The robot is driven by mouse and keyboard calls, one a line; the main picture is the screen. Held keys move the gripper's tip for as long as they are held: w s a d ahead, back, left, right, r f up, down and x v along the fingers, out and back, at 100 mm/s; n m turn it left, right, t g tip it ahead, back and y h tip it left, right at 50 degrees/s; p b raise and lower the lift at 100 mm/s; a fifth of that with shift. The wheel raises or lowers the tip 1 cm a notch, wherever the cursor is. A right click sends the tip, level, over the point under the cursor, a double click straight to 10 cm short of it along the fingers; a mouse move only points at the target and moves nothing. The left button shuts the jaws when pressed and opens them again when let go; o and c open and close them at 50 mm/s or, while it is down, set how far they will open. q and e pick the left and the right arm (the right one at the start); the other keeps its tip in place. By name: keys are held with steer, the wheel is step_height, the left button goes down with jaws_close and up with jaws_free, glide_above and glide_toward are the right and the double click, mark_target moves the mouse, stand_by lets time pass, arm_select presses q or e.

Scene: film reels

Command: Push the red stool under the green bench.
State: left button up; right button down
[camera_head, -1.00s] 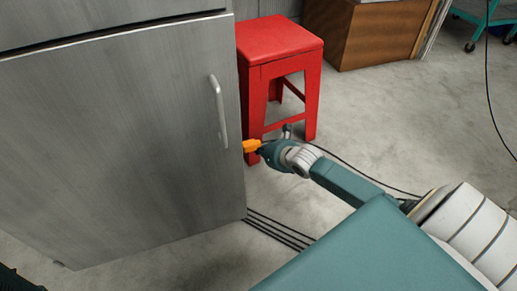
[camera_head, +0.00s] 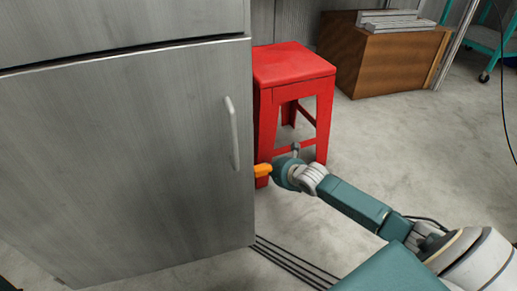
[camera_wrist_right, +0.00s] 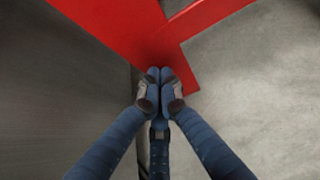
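The red stool (camera_head: 293,72) stands upright on the floor, just right of and behind a grey metal cabinet. The cabinet hides part of its left side. My right arm reaches in from the right, with its wrist low in front of the stool. In the right wrist view, my right gripper (camera_wrist_right: 160,76) has its fingertips together, with nothing visible between them. They overlap a red stool leg (camera_wrist_right: 155,47); I cannot tell whether they touch it. No green bench is clearly recognizable. My left gripper is out of view.
The grey cabinet (camera_head: 120,150) with a vertical handle fills the left. A brown wooden box (camera_head: 385,60) stands behind the stool. A teal wheeled frame (camera_head: 484,44) is partly visible at top right. Dark cables (camera_head: 290,262) lie by the cabinet. Floor right of the stool is clear.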

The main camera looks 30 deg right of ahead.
mark_target(264, 157)
steer(key=shift+w+d+b, duration=0.25)
steer(key=shift+w+b, duration=0.25)
steer(key=shift+w, duration=0.3)
steer(key=shift+w+d+b, duration=0.3)
steer(key=shift+w+b, duration=0.15)
steer(key=shift+w, duration=0.3)
steer(key=shift+w+d+b, duration=0.25)
steer(key=shift+w+b, duration=0.25)
steer(key=shift+w, duration=0.3)
steer(key=shift+w+d+b, duration=0.75)
steer(key=shift+w+b, duration=1.3)
steer(key=shift+w, duration=0.45)
steer(key=s+p, duration=0.2)
steer(key=p, duration=0.1)
steer(key=s+a+r+p, duration=0.1)
steer(key=s+p, duration=0.1)
steer(key=p, duration=0.1)
steer(key=s+a+r+p, duration=0.1)
steer(key=s+p, duration=0.1)
steer(key=p, duration=0.1)
steer(key=shift+r, duration=0.1)
steer(key=shift+s+a+p, duration=0.1)
steer(key=shift+s+p, duration=0.25)
steer(key=shift+p, duration=0.35)
